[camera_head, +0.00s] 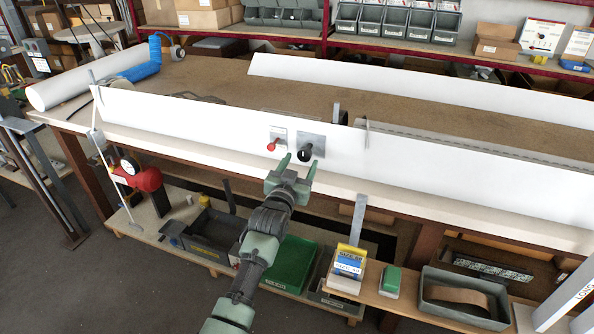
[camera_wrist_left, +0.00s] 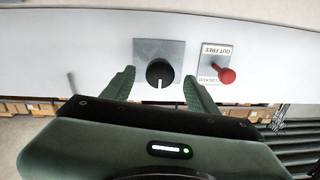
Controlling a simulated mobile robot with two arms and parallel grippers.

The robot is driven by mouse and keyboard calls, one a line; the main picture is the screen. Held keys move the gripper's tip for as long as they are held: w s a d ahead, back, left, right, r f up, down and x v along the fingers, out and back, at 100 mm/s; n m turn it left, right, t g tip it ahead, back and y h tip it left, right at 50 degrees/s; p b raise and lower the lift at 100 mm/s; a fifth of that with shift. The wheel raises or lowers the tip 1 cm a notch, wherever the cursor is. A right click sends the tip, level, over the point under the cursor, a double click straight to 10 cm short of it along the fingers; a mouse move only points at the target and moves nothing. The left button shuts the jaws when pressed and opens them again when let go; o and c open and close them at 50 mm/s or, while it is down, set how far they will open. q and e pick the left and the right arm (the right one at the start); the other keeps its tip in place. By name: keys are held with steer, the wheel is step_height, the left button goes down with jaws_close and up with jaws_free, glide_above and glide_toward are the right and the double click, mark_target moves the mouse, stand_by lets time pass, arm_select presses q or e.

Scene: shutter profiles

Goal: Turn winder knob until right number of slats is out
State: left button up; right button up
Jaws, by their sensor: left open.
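The black round winder knob (camera_head: 304,153) sits on a square grey plate (camera_head: 314,140) on the long white panel (camera_head: 220,125). In the left wrist view the knob (camera_wrist_left: 160,72) has a white mark pointing to the bottom of the picture. My left gripper (camera_head: 298,165) is open in front of it. In the wrist view its fingers (camera_wrist_left: 160,88) stand to either side of the knob, with gaps visible. A red-tipped lever (camera_head: 271,146) is beside the knob; its plate (camera_wrist_left: 213,58) reads "OUT FREE" and "LOCKED". I cannot make out any slats. My right gripper is not in view.
The panel runs along the front of a brown-topped workbench (camera_head: 215,85). A lower shelf holds a green tray (camera_head: 289,265), a grey bin (camera_head: 465,297) and small boxes. A red device with a dial (camera_head: 146,178) is at the left. Crates and cartons stand behind.

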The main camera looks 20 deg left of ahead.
arm_select(q)
steer(key=shift+s+d, duration=0.1)
steer(key=shift+s, duration=1.8)
